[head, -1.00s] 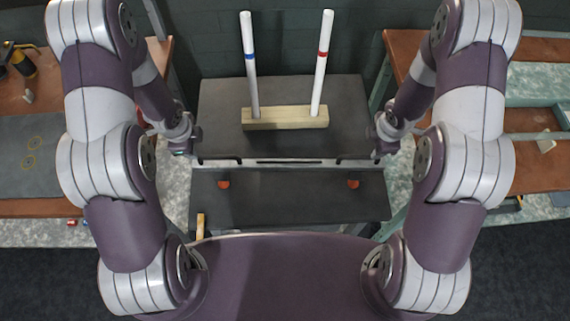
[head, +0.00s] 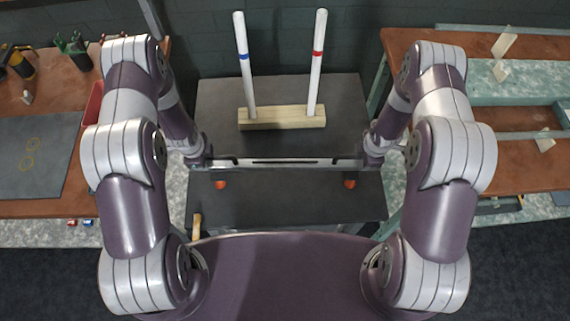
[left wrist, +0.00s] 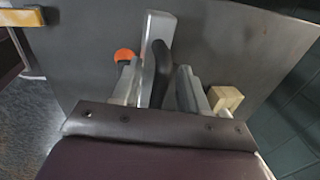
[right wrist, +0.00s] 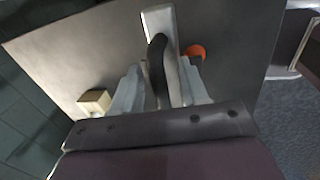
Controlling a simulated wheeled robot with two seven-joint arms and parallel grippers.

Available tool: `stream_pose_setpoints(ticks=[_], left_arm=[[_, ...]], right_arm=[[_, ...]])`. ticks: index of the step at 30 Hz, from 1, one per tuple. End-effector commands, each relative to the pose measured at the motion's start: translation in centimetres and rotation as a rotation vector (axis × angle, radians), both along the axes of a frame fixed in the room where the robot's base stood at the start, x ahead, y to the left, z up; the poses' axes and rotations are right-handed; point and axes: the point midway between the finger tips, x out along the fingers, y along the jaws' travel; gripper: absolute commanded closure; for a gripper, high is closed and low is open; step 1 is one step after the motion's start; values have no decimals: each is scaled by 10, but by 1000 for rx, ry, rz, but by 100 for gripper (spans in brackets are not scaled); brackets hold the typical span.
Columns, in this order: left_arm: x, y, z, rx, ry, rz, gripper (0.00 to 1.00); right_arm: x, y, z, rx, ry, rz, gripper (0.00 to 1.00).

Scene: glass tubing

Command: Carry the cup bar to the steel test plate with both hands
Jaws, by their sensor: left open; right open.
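The cup bar (head: 284,162) is a long silver bar with a dark slot. It spans the dark table from left to right, with two orange-red round cups (head: 221,184) just in front of it. Each end has a black handle, seen in the left wrist view (left wrist: 161,70) and the right wrist view (right wrist: 156,60). My left gripper (head: 203,160) is at the left end, open, with its fingers either side of the handle. My right gripper (head: 368,158) is likewise open around the right handle. A grey plate with two yellow rings (head: 52,178), apparently the steel test plate, lies on the left bench.
A wooden block (head: 282,118) with two upright white tubes, banded blue and red, stands behind the bar. The left bench (head: 30,209) also holds tools and a red tray. The right bench (head: 500,181) holds pale pieces. The front of the dark table (head: 285,205) is mostly clear.

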Motion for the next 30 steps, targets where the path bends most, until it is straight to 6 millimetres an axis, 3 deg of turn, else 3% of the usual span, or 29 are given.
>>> stream_pose_setpoints(ticks=[3, 7, 30], left_arm=[[0, 0, 0, 0, 0, 0, 60], [0, 0, 0, 0, 0, 0, 100], [1, 0, 1, 0, -1, 0, 100]], right_arm=[[0, 0, 0, 0, 0, 0, 60], [0, 0, 0, 0, 0, 0, 100], [0, 0, 1, 0, -1, 0, 100]])
